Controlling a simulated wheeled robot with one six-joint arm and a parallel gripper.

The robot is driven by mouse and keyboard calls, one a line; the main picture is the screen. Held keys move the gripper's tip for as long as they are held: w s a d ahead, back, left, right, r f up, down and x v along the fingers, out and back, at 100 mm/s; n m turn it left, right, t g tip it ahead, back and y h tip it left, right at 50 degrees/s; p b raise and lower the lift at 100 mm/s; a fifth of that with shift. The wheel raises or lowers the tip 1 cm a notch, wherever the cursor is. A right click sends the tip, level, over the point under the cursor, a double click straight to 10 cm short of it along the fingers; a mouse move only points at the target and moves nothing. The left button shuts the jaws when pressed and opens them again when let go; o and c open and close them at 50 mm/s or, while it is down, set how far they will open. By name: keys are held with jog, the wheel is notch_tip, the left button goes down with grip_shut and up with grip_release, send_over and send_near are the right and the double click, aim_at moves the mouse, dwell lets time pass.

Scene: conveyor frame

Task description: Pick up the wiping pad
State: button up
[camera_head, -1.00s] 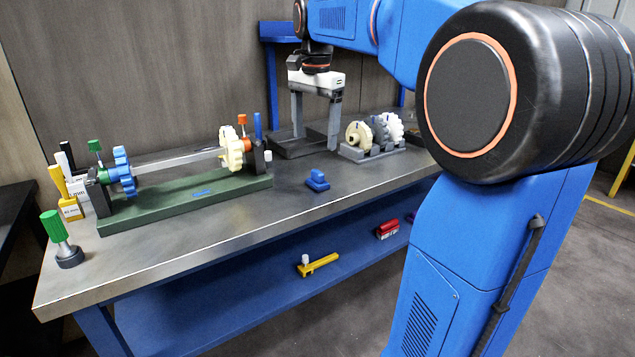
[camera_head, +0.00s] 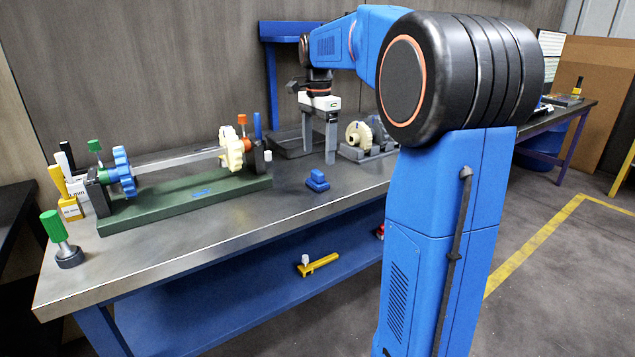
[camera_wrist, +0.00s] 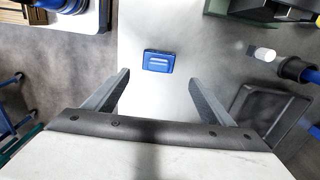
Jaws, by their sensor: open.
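The wiping pad appears to be the small blue block with a raised grip (camera_head: 317,182), lying on the grey bench top near its front edge. It also shows as a blue rectangle (camera_wrist: 158,61) in the wrist view, ahead of the fingertips and roughly centred between them. My gripper (camera_head: 319,148) points down above the bench, behind the pad in the head view. In the wrist view, its two grey fingers (camera_wrist: 159,78) are spread wide with nothing between them. It is apart from the pad.
A green fixture (camera_head: 190,204) holding a shaft with blue and cream gears stands left of the pad. A dark tray (camera_head: 292,146) and a gear rack (camera_head: 358,153) are behind. A green-handled tool (camera_head: 60,238) stands front left. The bench around the pad is clear.

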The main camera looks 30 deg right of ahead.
aim_at(317, 171)
notch_tip(317, 171, down, 3)
jog(key=shift+f, duration=0.15)
jog(key=shift+s+a+f, duration=0.1)
jog(key=shift+a+f, duration=0.05)
jog(key=shift+f, duration=1.15)
jog(key=shift+s+a+f, duration=0.1)
jog(key=shift+a+f, duration=0.05)
jog(key=shift+f, duration=1.1)
jog(key=shift+c, duration=0.4)
jog(key=c, duration=1.2)
jog(key=shift+r, duration=0.15)
notch_tip(317, 171, up, 10)
jog(key=shift+f, duration=0.1)
